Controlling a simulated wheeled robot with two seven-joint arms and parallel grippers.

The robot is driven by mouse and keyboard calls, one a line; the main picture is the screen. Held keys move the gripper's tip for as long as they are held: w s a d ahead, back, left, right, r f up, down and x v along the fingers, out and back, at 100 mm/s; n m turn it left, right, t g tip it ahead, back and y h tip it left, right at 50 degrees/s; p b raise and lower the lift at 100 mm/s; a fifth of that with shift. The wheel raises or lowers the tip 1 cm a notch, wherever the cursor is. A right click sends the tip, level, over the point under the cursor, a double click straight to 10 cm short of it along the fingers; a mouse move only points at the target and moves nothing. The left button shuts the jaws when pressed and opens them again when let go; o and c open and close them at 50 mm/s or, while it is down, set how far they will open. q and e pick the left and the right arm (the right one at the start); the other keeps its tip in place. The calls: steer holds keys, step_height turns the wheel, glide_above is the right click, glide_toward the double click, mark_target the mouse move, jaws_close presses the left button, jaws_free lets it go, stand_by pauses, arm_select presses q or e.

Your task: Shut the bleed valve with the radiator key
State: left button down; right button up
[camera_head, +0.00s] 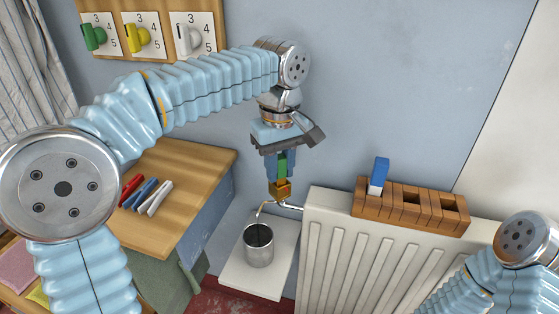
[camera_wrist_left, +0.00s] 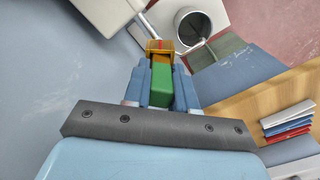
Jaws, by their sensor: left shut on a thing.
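My left gripper (camera_head: 280,174) points down beside the radiator's left top corner. Its fingers are shut on a green key (camera_head: 282,163), which also shows in the left wrist view (camera_wrist_left: 161,84). Below the fingertips is an orange-yellow block (camera_head: 280,189), also seen in the left wrist view (camera_wrist_left: 160,47) with a red mark on top. It sits at the key's lower end, by the thin bent pipe (camera_head: 288,206) of the bleed valve; I cannot tell whether it is part of the key or the valve. My right gripper is out of view.
A metal cup (camera_head: 259,248) stands under the pipe on a white ledge (camera_head: 240,283). A brown slotted rack (camera_head: 428,209) with a blue-and-white piece (camera_head: 378,176) sits on the radiator (camera_head: 335,230). Red, blue and white pieces (camera_head: 145,192) lie on the wooden table (camera_head: 198,165). Numbered dials (camera_head: 144,38) hang above.

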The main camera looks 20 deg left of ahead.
arm_select(q)
steer(key=m, duration=0.8)
steer(key=c, duration=0.8)
jaws_free()
steer(key=shift+r, duration=6.85)
